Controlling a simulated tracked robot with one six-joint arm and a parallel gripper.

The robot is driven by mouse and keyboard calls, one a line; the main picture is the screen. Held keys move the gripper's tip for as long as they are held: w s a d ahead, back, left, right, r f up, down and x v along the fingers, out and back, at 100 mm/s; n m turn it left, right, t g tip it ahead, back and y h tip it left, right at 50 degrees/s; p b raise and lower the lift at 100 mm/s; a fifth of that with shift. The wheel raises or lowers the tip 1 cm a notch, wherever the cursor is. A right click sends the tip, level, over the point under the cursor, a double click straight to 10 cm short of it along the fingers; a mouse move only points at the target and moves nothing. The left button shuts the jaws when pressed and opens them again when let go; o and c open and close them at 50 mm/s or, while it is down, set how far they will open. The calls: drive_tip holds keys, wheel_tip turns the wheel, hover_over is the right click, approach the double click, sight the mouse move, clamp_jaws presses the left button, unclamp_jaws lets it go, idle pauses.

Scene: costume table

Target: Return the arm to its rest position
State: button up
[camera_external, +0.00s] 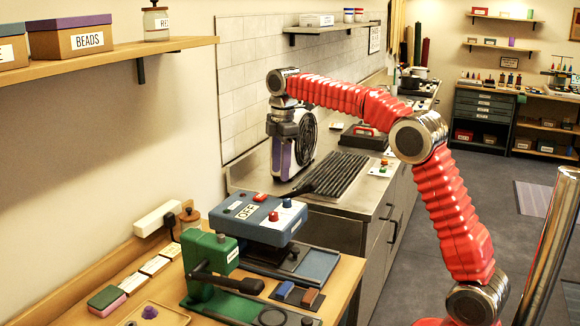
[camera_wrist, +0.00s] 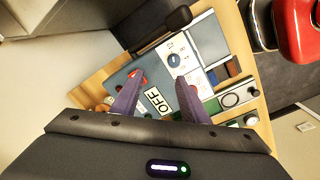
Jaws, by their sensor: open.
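My gripper (camera_wrist: 159,78) is open and empty in the wrist view, its two purple fingers spread above the blue machine. In the external view my red arm rises from the lower right, bends at a high elbow and reaches left; its grey wrist hangs down above the work area. The fingertips are hard to make out there. No contact between fingers and machine can be made out.
A green press (camera_external: 212,262) stands in front of the blue machine on the wooden table (camera_external: 344,272). A round black fan (camera_external: 306,140) and a black ridged mat (camera_external: 338,174) are by the steel counter. A shelf (camera_external: 100,60) with boxes is at upper left. The grey floor is open at right.

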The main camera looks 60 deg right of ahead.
drive_tip(key=s+a+f+m, duration=0.1)
drive_tip(key=s+m, duration=0.1)
drive_tip(key=s+a+f+m, duration=0.2)
drive_tip(key=shift+f+t, duration=0.1)
drive_tip(key=shift+t, duration=0.2)
drive_tip(key=s+a+f+m+t, duration=0.1)
drive_tip(key=s+a+f+m, duration=0.1)
drive_tip(key=s+a, duration=0.3)
drive_tip(key=s+a+f+m+t, duration=0.1)
drive_tip(key=s+a, duration=0.4)
drive_tip(key=s, duration=0.8)
drive_tip(key=s+a+f+m+t, duration=0.2)
drive_tip(key=s+a+f, duration=0.1)
drive_tip(key=s, duration=0.6)
drive_tip(key=shift+s+a+f+m, duration=0.2)
drive_tip(key=shift+s+a+m, duration=0.2)
drive_tip(key=shift+a, duration=0.5)
drive_tip(key=shift+w, duration=0.1)
